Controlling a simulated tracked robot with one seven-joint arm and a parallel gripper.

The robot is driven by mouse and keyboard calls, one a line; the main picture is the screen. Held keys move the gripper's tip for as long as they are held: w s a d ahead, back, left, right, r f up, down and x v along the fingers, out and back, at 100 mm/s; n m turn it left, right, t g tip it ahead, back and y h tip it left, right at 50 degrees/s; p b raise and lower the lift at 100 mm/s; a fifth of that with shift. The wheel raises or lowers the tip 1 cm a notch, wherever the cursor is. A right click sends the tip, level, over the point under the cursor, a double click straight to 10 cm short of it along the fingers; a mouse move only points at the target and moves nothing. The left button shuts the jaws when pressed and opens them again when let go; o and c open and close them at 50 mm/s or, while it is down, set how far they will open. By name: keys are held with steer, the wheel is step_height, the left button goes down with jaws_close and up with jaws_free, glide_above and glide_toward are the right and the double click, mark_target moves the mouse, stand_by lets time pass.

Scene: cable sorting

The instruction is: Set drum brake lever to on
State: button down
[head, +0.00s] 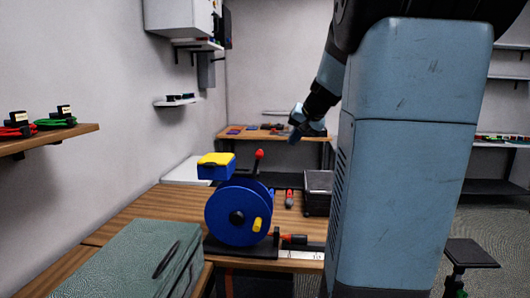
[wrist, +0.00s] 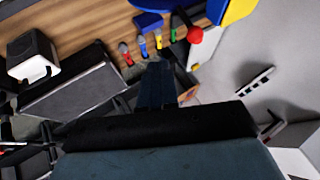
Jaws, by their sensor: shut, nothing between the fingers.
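The cable drum (head: 236,212) is a blue reel with a dark hub and a yellow crank knob, standing on a dark base on the wooden bench. A lever with a red ball knob (head: 259,154) rises behind the drum's upper right, nearly upright. The red knob (wrist: 195,35) also shows in the wrist view, at the upper right beside blue and yellow parts. Any on/off marking is too small to read. My gripper (head: 298,128) is above and to the right of the knob in the head view. Its dark blue fingers (wrist: 158,78) are shut and empty, apart from the knob.
A yellow-topped blue box (head: 216,166) appears above the drum. A grey-green case (head: 135,262) is at the front left. A wall shelf (head: 50,139) holds red and green cables.

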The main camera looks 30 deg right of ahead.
mark_target(260, 151)
steer(key=w+a+f, duration=0.3)
steer(key=w+f, duration=0.4)
steer(key=w, duration=0.2)
steer(key=shift+a, duration=0.25)
steer(key=shift+w+a+r, duration=0.4)
steer(key=shift+a, duration=0.25)
steer(key=shift+w+a+r, duration=0.35)
steer(key=shift+w+a, duration=0.05)
steer(key=shift+a, duration=0.2)
steer(key=shift+d, duration=0.1)
